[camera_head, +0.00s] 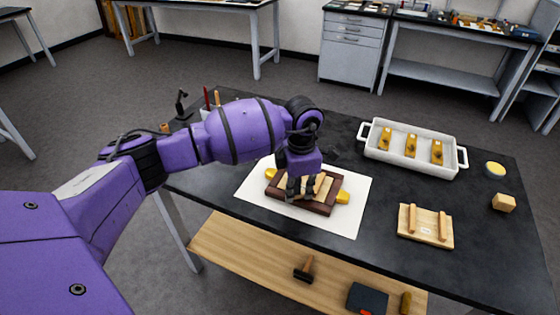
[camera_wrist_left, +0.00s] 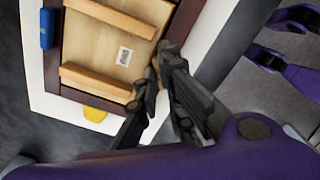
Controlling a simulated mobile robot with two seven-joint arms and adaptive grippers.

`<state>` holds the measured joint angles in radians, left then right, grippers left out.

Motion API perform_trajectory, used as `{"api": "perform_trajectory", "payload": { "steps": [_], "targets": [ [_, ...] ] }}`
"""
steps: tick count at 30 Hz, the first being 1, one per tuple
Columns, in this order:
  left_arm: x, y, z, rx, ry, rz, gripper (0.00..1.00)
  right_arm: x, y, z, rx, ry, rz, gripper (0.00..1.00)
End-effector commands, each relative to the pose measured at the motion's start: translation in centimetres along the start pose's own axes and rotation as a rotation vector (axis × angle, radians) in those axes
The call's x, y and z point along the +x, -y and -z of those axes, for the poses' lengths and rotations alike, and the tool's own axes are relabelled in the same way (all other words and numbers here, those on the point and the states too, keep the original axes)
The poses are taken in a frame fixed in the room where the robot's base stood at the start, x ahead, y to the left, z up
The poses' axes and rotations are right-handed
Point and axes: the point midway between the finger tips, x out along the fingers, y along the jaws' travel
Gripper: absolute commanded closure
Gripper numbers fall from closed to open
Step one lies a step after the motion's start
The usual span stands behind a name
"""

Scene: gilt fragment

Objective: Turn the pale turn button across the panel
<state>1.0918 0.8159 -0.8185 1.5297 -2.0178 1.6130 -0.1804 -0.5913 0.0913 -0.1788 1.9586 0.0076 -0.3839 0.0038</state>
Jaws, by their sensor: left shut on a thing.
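The panel (camera_wrist_left: 111,48) is pale wood with two battens and a small label, set in a dark brown frame (camera_head: 318,207) on a white sheet. My left gripper (camera_head: 300,190) points down over the frame. In the left wrist view its fingers (camera_wrist_left: 151,84) are at the frame's inner edge, beside a batten end, closed on a small tan piece that looks like the pale turn button. The fingers hide most of this piece, so I cannot tell how far it lies across the panel. My right gripper is not clearly in view.
A blue piece (camera_wrist_left: 47,28) and a yellow piece (camera_wrist_left: 95,114) sit at the frame's sides. A white tray (camera_head: 411,163) with gilt pieces stands right, with a battened board (camera_head: 426,238), a wooden block (camera_head: 503,202) and a yellow-topped tin (camera_head: 495,169). The black tabletop between them is clear.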

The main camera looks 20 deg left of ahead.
Motion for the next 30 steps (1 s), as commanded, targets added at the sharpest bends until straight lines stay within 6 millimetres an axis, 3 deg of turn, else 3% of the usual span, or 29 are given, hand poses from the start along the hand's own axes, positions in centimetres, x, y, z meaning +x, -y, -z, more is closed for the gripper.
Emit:
{"api": "perform_trajectory", "payload": {
  "steps": [16,17,21,30],
  "targets": [
    [-0.09,-0.07,-0.1,-0.027,0.002,-0.002,1.0,-0.12,0.07,-0.05,0.006,0.002,-0.002,0.6],
    [-0.09,-0.07,-0.11,-0.027,0.002,-0.002,0.89,-0.13,0.09,0.01,0.007,0.001,-0.002,0.6],
    [-0.09,-0.07,-0.1,-0.026,0.002,-0.002,0.73,-0.14,0.2,0.29,0.012,-0.004,-0.002,0.6],
    [-0.26,-0.09,-0.1,-0.026,0.002,-0.003,0.73,-0.13,-0.17,0.14,0.004,-0.003,-0.005,0.6]
  ]
}}
